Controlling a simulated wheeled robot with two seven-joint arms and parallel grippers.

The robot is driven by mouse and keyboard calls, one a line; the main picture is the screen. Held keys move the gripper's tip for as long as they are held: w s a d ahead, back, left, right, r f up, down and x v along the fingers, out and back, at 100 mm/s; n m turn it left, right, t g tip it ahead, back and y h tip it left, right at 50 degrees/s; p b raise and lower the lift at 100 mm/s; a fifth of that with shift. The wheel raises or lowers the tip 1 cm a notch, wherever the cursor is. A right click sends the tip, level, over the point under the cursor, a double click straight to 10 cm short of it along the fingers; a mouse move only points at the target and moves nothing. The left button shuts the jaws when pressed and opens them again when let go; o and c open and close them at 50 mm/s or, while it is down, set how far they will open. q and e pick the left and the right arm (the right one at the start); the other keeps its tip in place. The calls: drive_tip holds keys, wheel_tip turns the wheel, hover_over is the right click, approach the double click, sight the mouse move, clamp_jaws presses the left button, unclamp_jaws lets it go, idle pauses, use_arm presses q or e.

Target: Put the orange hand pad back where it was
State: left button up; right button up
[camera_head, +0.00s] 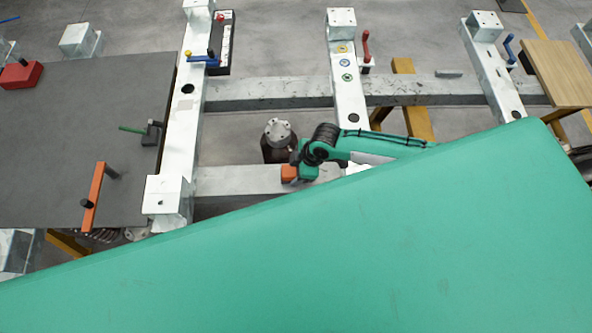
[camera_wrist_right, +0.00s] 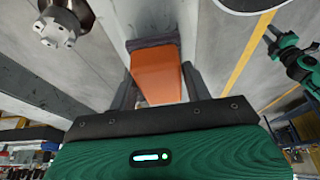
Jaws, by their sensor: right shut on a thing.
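The orange hand pad (camera_wrist_right: 157,75) is between the two dark fingers of my right gripper (camera_wrist_right: 157,92) in the wrist view. The fingers press on its sides, and a dark edge shows at its far end. In the head view a small part of the orange pad (camera_head: 288,173) shows at the tip of my right gripper (camera_head: 296,170), above or beside the pale lower beam. I cannot tell whether the pad touches anything beneath it. My left gripper does not show in the head view.
A grey metal flange (camera_head: 278,133) on a dark post stands close to my right gripper. Pale metal beams (camera_head: 270,92) with upright blocks surround it. A dark plate (camera_head: 75,130) with an orange bar (camera_head: 94,198) lies at left. A wooden board (camera_head: 558,73) is at right.

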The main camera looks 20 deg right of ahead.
drive_tip(key=shift+f, duration=0.65)
drive_tip(key=shift+f, duration=0.25)
drive_tip(key=o, duration=0.9)
drive_tip(key=shift+o, duration=0.2)
drive_tip(key=shift+r, duration=0.1)
